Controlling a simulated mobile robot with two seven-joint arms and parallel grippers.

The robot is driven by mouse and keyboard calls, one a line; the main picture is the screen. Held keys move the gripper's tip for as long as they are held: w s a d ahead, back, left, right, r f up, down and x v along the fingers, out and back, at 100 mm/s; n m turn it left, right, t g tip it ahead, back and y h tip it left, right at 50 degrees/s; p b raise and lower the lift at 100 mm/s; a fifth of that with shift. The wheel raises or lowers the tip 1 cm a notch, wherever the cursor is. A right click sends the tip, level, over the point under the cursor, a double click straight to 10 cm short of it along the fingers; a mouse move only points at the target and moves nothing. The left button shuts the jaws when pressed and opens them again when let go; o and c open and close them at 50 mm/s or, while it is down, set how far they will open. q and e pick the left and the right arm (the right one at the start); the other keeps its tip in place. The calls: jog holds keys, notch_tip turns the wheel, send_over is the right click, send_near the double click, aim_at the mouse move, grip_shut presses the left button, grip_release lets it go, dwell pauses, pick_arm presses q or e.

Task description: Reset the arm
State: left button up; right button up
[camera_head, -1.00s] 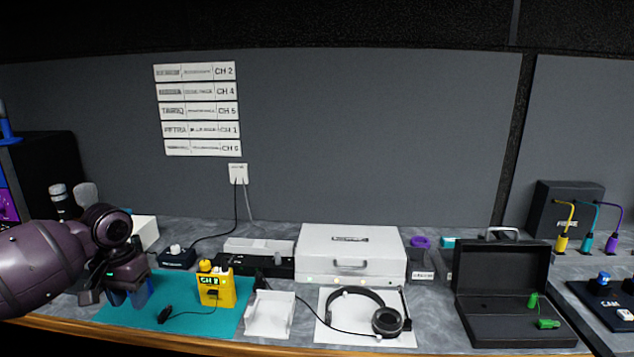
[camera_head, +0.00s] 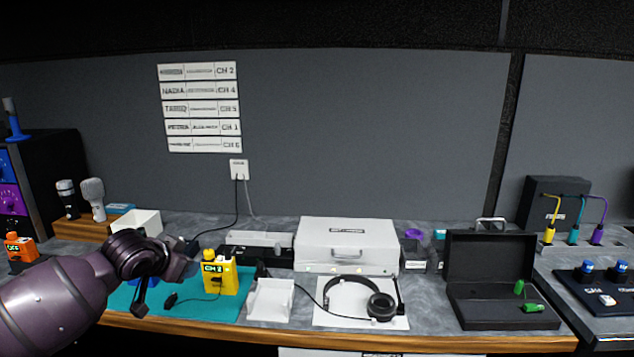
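My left arm comes in from the left. Its gripper (camera_head: 150,290) hangs over the left part of the teal mat (camera_head: 190,304), left of the yellow CH 2 pack (camera_head: 219,277). The wrist hides most of the gripper, and its opening cannot be made out. I see nothing clearly held. The yellow pack stands upright on the mat, with a small black clip-on piece (camera_head: 171,300) and cable beside it. My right gripper is not in view.
A white stand (camera_head: 271,300), headphones (camera_head: 352,284) on a white sheet, a white case (camera_head: 346,237) and an open black case (camera_head: 497,319) line the counter. Left are an orange pack (camera_head: 19,247), microphones (camera_head: 94,191) and a white box (camera_head: 138,217).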

pick_arm(q)
jog(key=s+d+f+m+t+h, duration=0.15)
jog(key=s+d+f+t, duration=0.35)
jog(key=s+f, duration=0.55)
jog(key=s+a+f+n+g+y, duration=0.1)
jog(key=s+f+n, duration=0.1)
jog(key=s+f, duration=0.4)
jog(key=s+a+f+n+g+y, duration=0.1)
jog(key=s+f, duration=0.5)
jog(key=s, duration=0.7)
jog(key=s+a+f+n+g+y, duration=0.1)
jog(key=s+f+n, duration=0.3)
jog(key=s, duration=0.5)
notch_tip(320, 180, down, 2)
jog(key=shift+s+a+f+g+y, duration=0.2)
jog(key=shift+s+g+y, duration=0.1)
jog(key=shift+s+y, duration=0.15)
jog(key=shift+w, duration=0.1)
